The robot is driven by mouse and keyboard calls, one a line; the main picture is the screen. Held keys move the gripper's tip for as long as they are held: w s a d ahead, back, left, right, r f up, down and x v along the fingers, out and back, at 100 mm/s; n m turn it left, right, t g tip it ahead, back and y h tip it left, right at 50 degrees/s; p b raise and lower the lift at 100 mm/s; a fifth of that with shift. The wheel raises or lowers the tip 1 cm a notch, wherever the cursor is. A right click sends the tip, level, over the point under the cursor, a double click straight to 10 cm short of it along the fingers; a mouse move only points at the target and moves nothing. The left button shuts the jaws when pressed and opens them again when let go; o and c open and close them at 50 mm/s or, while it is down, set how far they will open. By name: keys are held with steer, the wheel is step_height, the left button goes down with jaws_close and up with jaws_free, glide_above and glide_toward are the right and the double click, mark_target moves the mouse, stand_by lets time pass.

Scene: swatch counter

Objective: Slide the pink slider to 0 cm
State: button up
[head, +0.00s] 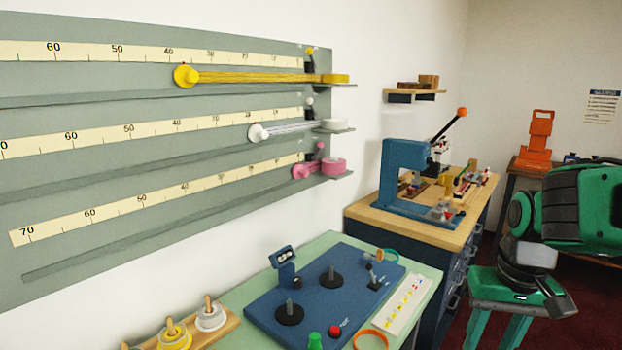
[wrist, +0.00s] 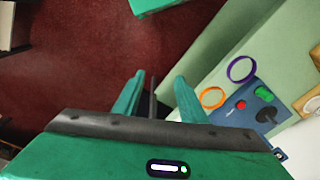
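The pink slider (head: 301,171) is a round knob on the lowest rail of the grey wall board (head: 120,181), near the right end of that rail's cream scale (head: 160,194). The scale's numbers fall towards the right; the exact reading at the slider is too small to tell. A pink roll (head: 333,166) sits on a small ledge just right of it. My gripper (head: 494,338) hangs low at the right, far from the slider, over the floor beside the bench. In the wrist view my gripper (wrist: 155,92) has its green fingers apart with nothing between them.
A yellow slider (head: 186,76) and a white slider (head: 257,132) sit on the upper rails. Below the board, a pale green table (head: 232,294) holds a blue panel (head: 310,285) with knobs. A wooden workbench (head: 410,222) with a blue press stands between board and arm. Red floor is clear.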

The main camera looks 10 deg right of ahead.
steer(key=w+a+r+n+t+y, duration=0.1)
steer(key=w+n+t, duration=0.1)
steer(key=w, duration=0.7)
steer(key=w+a+r+n+t, duration=0.1)
steer(key=w+n, duration=0.1)
steer(key=w, duration=0.6)
steer(key=n+t+y, duration=0.7)
steer(key=t+y, duration=0.3)
glide_toward(307, 174)
steer(key=x, duration=0.9)
steer(key=shift+c, duration=0.7)
jaws_close()
steer(key=shift+w+d, duration=0.1)
